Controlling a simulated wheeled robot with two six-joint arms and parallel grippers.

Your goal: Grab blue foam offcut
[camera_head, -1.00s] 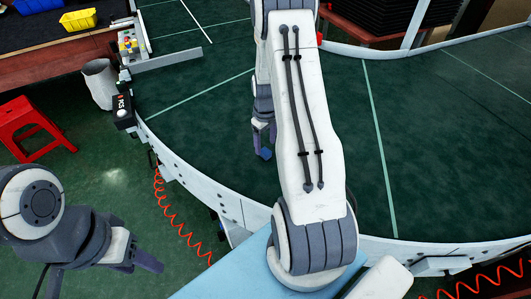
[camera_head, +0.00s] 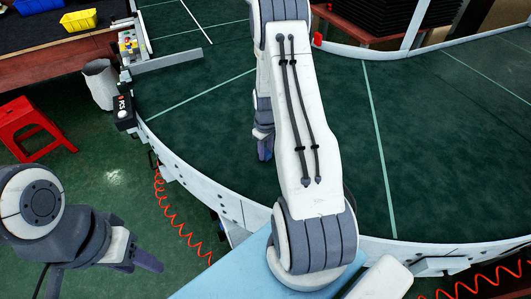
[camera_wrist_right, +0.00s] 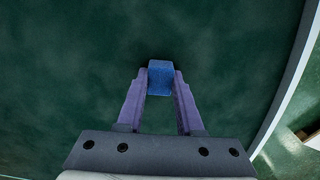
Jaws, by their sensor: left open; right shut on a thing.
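The blue foam offcut (camera_wrist_right: 160,77) is a small blue block. In the right wrist view it sits between the tips of my right gripper (camera_wrist_right: 160,85), with both fingers touching its sides. In the head view my right gripper (camera_head: 264,148) points down at the dark green conveyor (camera_head: 215,160), partly hidden behind my right arm. The block cannot be told apart from the fingers there. Whether the block still touches the belt is hard to tell. My left gripper (camera_head: 105,277) is open and empty at the lower left, over the floor, away from the conveyor.
The conveyor's white rim (camera_head: 175,180) curves along its near side. A red stool (camera_head: 30,128), a grey bin (camera_head: 101,83) and a table with a yellow tray (camera_head: 79,19) stand at the left. Black stacked trays (camera_head: 390,12) are at the back. The belt around the gripper is clear.

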